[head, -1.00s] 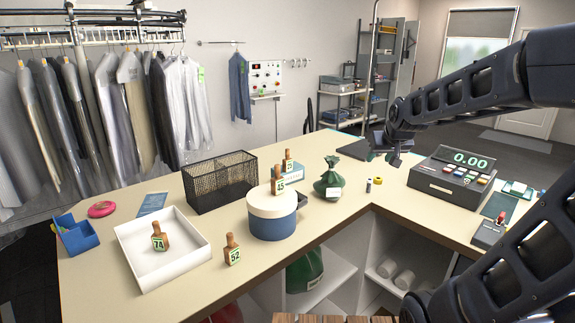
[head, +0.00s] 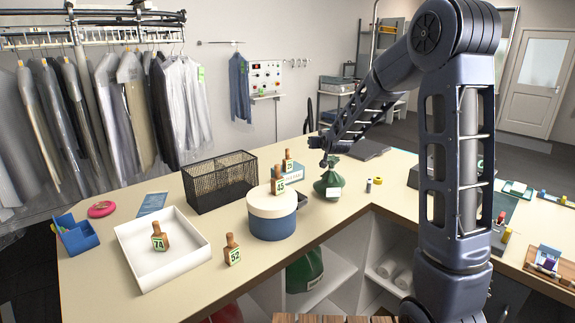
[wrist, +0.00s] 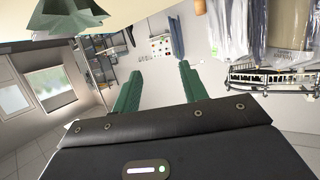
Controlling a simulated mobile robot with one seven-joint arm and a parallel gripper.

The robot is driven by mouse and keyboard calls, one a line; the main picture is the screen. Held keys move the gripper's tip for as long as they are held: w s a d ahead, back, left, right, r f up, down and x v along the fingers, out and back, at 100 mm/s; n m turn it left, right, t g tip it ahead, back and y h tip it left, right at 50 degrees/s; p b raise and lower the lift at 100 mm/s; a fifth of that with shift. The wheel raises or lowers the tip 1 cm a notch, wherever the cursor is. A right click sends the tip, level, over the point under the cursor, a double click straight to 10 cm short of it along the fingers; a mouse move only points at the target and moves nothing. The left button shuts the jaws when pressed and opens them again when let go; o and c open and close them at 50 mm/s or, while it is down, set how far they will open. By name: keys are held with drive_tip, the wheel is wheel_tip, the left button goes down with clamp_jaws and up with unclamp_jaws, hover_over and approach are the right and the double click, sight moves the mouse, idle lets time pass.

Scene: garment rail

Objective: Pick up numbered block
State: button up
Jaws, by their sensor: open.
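Several wooden numbered blocks with green-edged number tags show in the head view. Block 74 (head: 159,238) stands inside the white tray (head: 133,274). Block 52 (head: 232,251) stands on the counter right of the tray. Block 45 (head: 278,181) stands on the lid of the round blue box (head: 273,222). Another block (head: 287,163), its number too small to read, is behind it by a light-blue box. My gripper (head: 322,152) is above the green cloth bag, right of the blocks. In the wrist view my gripper (wrist: 157,88) has its two green fingers apart with nothing between them.
A green tied bag (head: 328,183) stands below my gripper. A black mesh basket (head: 220,182) stands behind the round box. A blue holder (head: 77,236) and pink tape roll (head: 101,209) are at left. Bare counter lies in front of the tray and block 52.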

sight(288, 154)
drive_tip(key=w+a+f+t, duration=0.1)
drive_tip(key=w+a+f, duration=0.1)
drive_tip(key=a+f, duration=0.1)
drive_tip(key=w+a+f+t+y, duration=0.1)
drive_tip(key=w+a+f, duration=0.1)
drive_tip(key=a+f, duration=0.1)
drive_tip(key=w+a+f+t, duration=0.1)
drive_tip(key=w+a+f, duration=0.2)
drive_tip(key=a, duration=0.2)
drive_tip(key=shift+a+f+n+y, duration=0.2)
drive_tip(key=shift+f+n+y, duration=0.1)
drive_tip(key=shift+f, duration=0.1)
drive_tip(key=shift+x, duration=2.55)
drive_tip(key=shift+c, duration=0.2)
clamp_jaws()
